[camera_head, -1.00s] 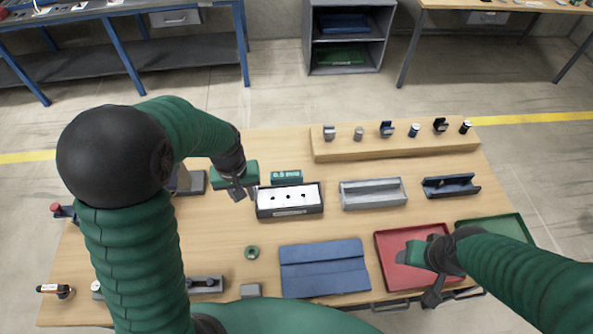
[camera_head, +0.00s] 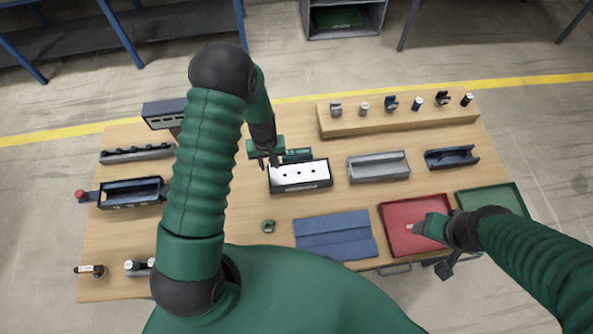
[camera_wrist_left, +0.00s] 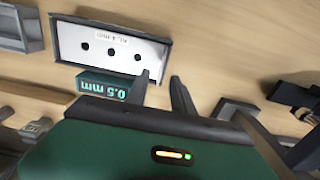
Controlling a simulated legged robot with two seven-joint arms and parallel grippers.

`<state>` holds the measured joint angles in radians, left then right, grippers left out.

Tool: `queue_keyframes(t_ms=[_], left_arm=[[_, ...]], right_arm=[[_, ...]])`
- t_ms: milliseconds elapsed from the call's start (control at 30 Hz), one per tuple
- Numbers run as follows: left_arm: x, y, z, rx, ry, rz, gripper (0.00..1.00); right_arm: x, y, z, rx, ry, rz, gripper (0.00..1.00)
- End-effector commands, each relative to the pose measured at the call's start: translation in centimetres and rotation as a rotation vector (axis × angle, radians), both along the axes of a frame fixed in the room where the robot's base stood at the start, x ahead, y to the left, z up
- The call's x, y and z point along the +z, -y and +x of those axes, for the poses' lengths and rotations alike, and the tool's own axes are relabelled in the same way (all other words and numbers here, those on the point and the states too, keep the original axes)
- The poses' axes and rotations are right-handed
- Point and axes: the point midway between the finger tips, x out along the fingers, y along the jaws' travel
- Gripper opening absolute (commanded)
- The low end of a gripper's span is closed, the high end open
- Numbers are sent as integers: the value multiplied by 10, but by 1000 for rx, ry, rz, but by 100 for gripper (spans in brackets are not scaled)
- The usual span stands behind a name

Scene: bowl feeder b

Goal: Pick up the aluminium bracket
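A small light-grey part, which looks like the aluminium bracket (camera_head: 336,109), stands at the left end of the wooden rack (camera_head: 400,124). A grey part at the left of the left wrist view (camera_wrist_left: 35,130) is probably the same bracket. My left gripper (camera_head: 270,161) is left of the rack, above the back-left corner of the box with a white, holed top (camera_head: 299,183). In the left wrist view its two fingers (camera_wrist_left: 160,88) are apart with nothing between them. My right gripper (camera_head: 446,267) is at the red tray's front right; its fingers are unclear.
A green 0.5 mm block (camera_head: 297,155) sits behind the white-topped box. Grey (camera_head: 378,172) and dark (camera_head: 450,158) trays stand to its right. The rack also holds several small cylinders and brackets. A blue mat (camera_head: 335,238), red tray (camera_head: 388,238) and green tray (camera_head: 515,196) lie in front.

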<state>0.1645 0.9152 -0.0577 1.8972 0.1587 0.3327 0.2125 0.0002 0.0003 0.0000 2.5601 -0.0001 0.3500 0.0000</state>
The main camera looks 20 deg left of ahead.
Motion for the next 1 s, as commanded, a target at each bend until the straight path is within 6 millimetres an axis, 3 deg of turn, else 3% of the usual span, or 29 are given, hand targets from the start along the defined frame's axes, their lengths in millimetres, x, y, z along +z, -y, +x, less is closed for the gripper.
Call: queue_keyframes(t_ms=[167, 300, 533, 767, 1000], left_arm=[[-21, 5, -8, 0, -6, 4, 29], [-41, 10, -6, -2, -4, 10, 29], [-45, 8, -4, -2, -2, 8, 29], [-46, 3, -5, -3, 0, 2, 0], [-45, 4, -5, -1, -1, 7, 0]], right_arm=[[26, 0, 0, 1, 0, 0, 61], [28, 0, 0, 1, 0, 0, 61], [27, 0, 0, 0, 0, 0, 61], [27, 0, 0, 0, 0, 0, 61], [27, 0, 0, 1, 0, 0, 61]])
